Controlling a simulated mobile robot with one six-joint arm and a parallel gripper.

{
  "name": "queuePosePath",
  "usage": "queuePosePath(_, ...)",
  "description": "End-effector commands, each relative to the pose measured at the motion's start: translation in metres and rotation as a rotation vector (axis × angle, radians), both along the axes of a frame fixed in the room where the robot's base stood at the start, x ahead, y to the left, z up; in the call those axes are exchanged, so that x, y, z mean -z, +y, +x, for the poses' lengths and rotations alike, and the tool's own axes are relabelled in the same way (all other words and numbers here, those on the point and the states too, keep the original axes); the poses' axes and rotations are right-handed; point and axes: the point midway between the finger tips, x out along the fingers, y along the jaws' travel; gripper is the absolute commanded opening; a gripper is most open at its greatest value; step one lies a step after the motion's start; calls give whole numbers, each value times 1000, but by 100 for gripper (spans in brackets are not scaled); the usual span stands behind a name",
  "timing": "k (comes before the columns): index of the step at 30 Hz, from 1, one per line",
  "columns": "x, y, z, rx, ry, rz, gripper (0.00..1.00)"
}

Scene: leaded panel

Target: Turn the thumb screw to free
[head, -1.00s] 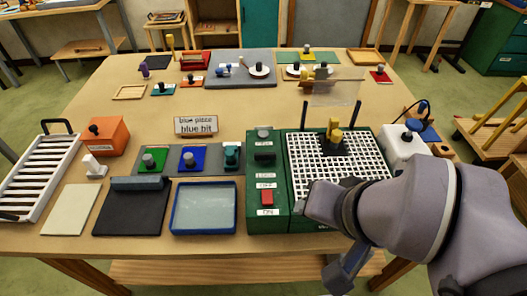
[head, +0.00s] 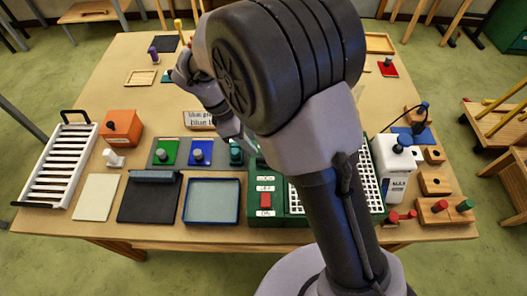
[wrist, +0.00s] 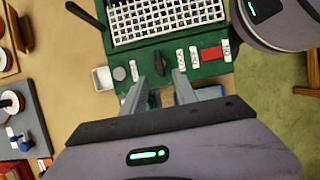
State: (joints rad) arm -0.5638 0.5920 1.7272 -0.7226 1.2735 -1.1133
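The green machine (head: 263,213) stands at the front of the table, with a white grid (wrist: 165,18) on top. The wrist view shows its control strip, with a dark thumb screw (wrist: 154,98), small white labels (wrist: 181,59) and a red switch (wrist: 211,53). My gripper (wrist: 167,84) is open above this strip, with its fingers apart on either side of the dark screw. Whether they touch it I cannot tell. The fingers partly cover the screw, and its setting is not clear. In the head view my arm hides the screw and most of the grid.
A grey round knob (wrist: 120,73) and a small white block (wrist: 102,78) lie beside the screw. A dark post (wrist: 86,16) rises near the grid.

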Motion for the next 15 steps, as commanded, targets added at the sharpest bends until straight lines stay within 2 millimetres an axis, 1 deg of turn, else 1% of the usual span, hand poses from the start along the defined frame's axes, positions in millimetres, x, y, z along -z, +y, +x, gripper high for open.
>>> queuePosePath(1,18,-6,-1,2,4,-2,35)
queuePosePath(3,36,-14,-1,2,3,-1,35)
queuePosePath(6,58,-24,-1,3,2,0,35)
queuePosePath(10,76,-31,-1,3,1,0,35)
queuePosePath(15,84,-35,-1,4,-1,2,35)
